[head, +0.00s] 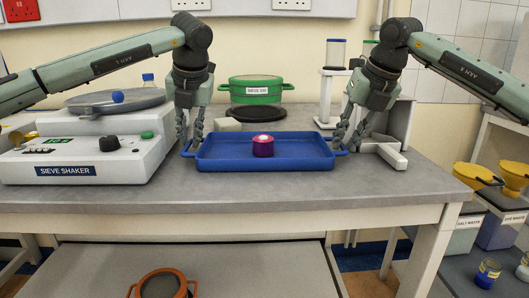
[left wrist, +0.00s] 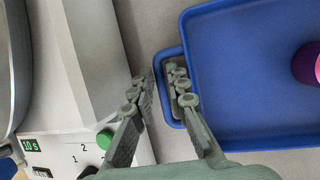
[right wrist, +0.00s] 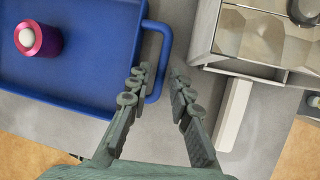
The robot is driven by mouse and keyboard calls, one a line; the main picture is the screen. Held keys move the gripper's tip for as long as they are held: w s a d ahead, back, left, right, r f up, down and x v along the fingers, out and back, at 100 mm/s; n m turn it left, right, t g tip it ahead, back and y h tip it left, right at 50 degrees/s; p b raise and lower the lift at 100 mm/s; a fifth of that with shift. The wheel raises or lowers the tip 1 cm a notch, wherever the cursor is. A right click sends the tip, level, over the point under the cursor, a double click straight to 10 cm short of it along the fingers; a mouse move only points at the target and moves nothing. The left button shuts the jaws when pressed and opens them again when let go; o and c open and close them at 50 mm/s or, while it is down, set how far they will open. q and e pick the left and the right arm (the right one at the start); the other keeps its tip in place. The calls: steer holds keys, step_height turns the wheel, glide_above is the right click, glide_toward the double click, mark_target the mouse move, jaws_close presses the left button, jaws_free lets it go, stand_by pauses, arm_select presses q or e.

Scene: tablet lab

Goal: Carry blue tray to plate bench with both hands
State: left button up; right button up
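The blue tray (head: 218,152) lies on the grey bench with a small magenta pot with a pale top (head: 263,146) on it. My left gripper (head: 190,143) is open at the tray's left handle. In the left wrist view its fingers (left wrist: 157,88) are apart, with the handle bar (left wrist: 160,100) between them. My right gripper (head: 347,143) is open at the tray's right handle. In the right wrist view its fingers (right wrist: 158,78) are apart on either side of the handle bar (right wrist: 165,50). Neither gripper is closed on the tray. The plate bench cannot be identified.
The sieve shaker (head: 85,160) stands left of the tray. A green pot (head: 256,90) and a dark round disc (head: 255,114) are behind it. A white stand (head: 390,152) is close on the right. Yellow funnels (head: 478,173) stand at far right. Bare bench (head: 300,190) lies in front.

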steer(key=shift+w+a+f, duration=0.1)
steer(key=shift+w+f, duration=0.15)
steer(key=shift+f, duration=0.35)
jaws_close()
steer(key=shift+r, duration=0.1)
